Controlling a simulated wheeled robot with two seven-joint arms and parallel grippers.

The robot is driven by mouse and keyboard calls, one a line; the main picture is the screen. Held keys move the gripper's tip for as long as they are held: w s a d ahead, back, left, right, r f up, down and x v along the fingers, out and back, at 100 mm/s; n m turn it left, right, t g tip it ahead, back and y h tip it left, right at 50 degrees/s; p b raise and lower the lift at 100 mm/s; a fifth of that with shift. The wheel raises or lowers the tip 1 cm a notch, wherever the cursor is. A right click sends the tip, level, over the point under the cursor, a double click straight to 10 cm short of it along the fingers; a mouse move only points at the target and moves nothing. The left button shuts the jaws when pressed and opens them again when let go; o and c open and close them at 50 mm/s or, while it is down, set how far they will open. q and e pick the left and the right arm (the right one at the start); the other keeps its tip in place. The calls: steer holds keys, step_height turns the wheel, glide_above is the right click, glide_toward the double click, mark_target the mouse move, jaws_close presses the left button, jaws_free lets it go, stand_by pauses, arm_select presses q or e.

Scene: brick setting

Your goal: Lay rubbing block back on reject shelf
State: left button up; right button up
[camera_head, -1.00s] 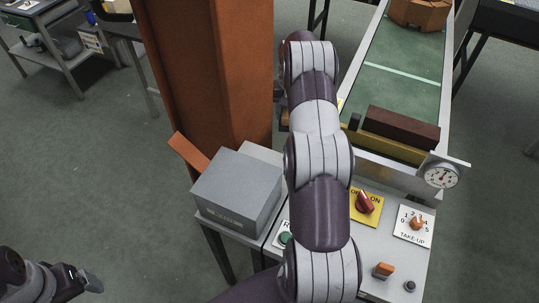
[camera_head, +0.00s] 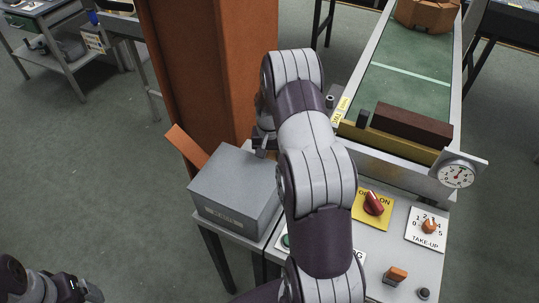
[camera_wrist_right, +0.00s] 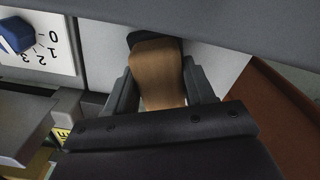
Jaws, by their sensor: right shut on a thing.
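My right gripper (camera_wrist_right: 165,95) is shut on a tan-brown piece, which looks like the rubbing block (camera_wrist_right: 157,75). Its fingers lie on either side of the piece, and a dark part shows at the piece's far end. In the head view my right arm covers most of that hand, beside the orange column. My left gripper (camera_head: 88,290) is low at the left edge, away from the equipment; its fingers are too small to judge. I cannot make out which surface is the reject shelf.
A grey box (camera_head: 235,188) stands left of my right arm. A control panel with a red knob (camera_head: 374,203) and a dial gauge (camera_head: 457,175) are to the right. A dark brown bar (camera_head: 411,124) lies across the green belt (camera_head: 405,85). An orange column (camera_head: 200,70) rises behind the box.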

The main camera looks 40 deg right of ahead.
steer(key=o, duration=1.1)
